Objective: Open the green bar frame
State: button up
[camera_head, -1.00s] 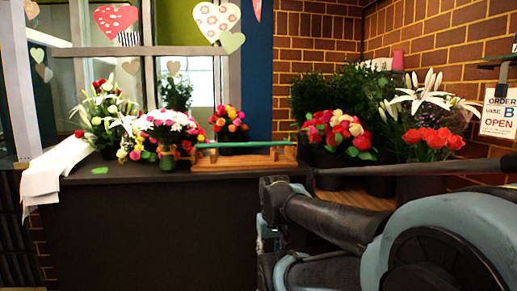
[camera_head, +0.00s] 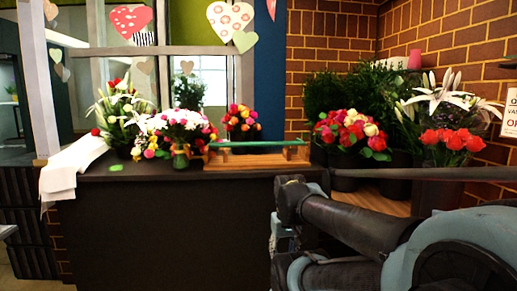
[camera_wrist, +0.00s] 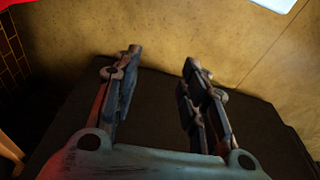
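The green bar frame (camera_head: 262,144) sits on the right part of the dark counter (camera_head: 120,178), in front of the brick wall's left edge. It has a green bar across a wooden base with short wooden posts. My gripper (camera_wrist: 160,72) shows in the wrist view with its two fingers spread apart and nothing between them. The wrist view faces a tan surface and a dark surface, and the bar frame is not in it. In the head view my arm fills the lower right, and the fingers cannot be made out there.
Bouquets (camera_head: 180,130) stand on the counter left of the frame, and a small bouquet (camera_head: 240,120) stands behind it. A white cloth (camera_head: 70,170) hangs over the counter's left end. Potted red flowers (camera_head: 452,140) and other plants stand at the right. An order sign (camera_head: 508,112) hangs at the right edge.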

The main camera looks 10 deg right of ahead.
jog(key=w+a+r+m+t+y, duration=0.1)
jog(key=w+a+r+m+y, duration=0.3)
jog(key=w+r, duration=0.6)
jog(key=m+t+y, duration=0.7)
jog(key=t, duration=0.2)
send_near(263, 145)
jog(key=x, duration=1.1)
jog(key=shift+w+a, duration=0.25)
jog(key=shift+w, duration=0.05)
jog(key=shift+c, duration=0.6)
grip_shut()
